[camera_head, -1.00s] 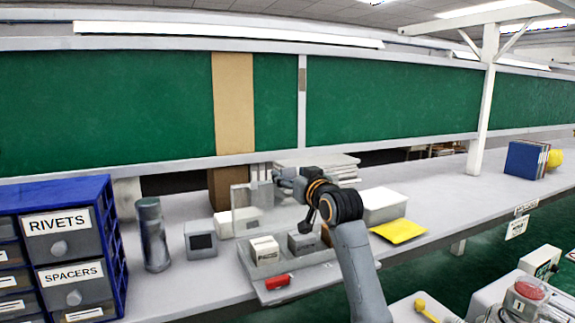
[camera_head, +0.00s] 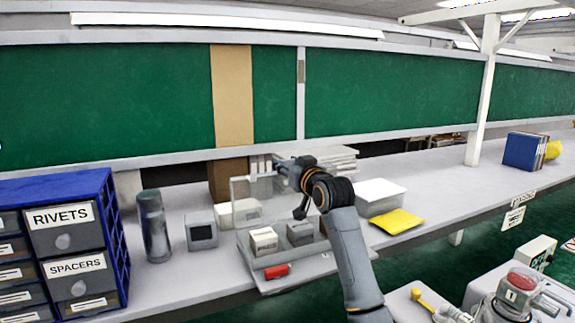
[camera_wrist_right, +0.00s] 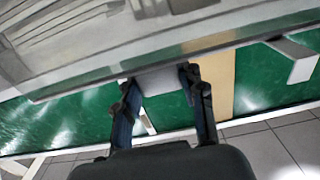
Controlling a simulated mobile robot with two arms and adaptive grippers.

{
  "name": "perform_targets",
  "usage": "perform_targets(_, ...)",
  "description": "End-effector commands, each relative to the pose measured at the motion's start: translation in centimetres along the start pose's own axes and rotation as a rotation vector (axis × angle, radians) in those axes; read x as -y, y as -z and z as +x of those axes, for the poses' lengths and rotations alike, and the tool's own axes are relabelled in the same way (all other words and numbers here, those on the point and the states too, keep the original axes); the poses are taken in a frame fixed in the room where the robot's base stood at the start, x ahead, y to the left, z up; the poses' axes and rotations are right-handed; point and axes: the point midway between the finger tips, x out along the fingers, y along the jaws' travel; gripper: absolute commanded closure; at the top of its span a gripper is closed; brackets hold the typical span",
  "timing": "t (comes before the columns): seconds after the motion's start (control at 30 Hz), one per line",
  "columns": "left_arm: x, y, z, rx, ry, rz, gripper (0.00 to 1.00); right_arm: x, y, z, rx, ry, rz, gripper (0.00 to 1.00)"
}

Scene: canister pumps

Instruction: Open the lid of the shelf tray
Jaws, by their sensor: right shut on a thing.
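The shelf tray (camera_head: 325,266) is a shallow grey tray on the bench, with small boxes and a red piece in it. Its clear lid (camera_head: 241,190) stands raised above the tray's back part, and I see through it. My right gripper (camera_head: 284,169) is at the lid's upper edge. In the right wrist view, the fingers of my right gripper (camera_wrist_right: 158,82) are shut on a grey tab (camera_wrist_right: 160,80) at the edge of the lid (camera_wrist_right: 95,50). My arm hides the tray's right part. My left gripper is not in view.
A blue drawer cabinet (camera_head: 117,240), a dark cylinder (camera_head: 153,228) and a small grey device (camera_head: 201,231) stand left of the tray. A white box (camera_head: 382,195) and a yellow packet (camera_head: 398,222) are to the right. Paper stacks (camera_head: 338,158) are behind.

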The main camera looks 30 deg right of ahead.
Motion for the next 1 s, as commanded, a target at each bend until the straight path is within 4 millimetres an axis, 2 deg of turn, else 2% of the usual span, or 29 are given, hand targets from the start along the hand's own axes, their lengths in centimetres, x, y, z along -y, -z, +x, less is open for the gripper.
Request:
perform_targets(0.13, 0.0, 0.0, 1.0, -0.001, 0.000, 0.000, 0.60, 0.0, -0.4, -0.3, -0.023, -0.001, -0.001, 1.00)
perform_targets(0.4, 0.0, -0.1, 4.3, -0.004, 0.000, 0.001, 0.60, -0.1, -0.6, -2.4, -0.156, -0.001, -0.001, 1.00)
perform_targets(0.83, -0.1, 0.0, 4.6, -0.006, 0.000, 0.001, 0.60, 0.0, 0.1, -2.9, -0.192, -0.001, 0.000, 1.00)
perform_targets(0.87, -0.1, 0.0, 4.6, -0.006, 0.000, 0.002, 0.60, 0.0, 0.1, -2.9, -0.192, -0.001, 0.000, 0.56)
perform_targets(0.97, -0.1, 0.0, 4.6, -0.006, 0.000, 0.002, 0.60, 0.0, 0.0, -2.9, -0.191, -0.001, 0.000, 0.36)
perform_targets(1.0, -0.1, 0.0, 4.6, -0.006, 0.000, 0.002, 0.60, 0.0, 0.0, -2.9, -0.191, -0.001, 0.000, 0.36)
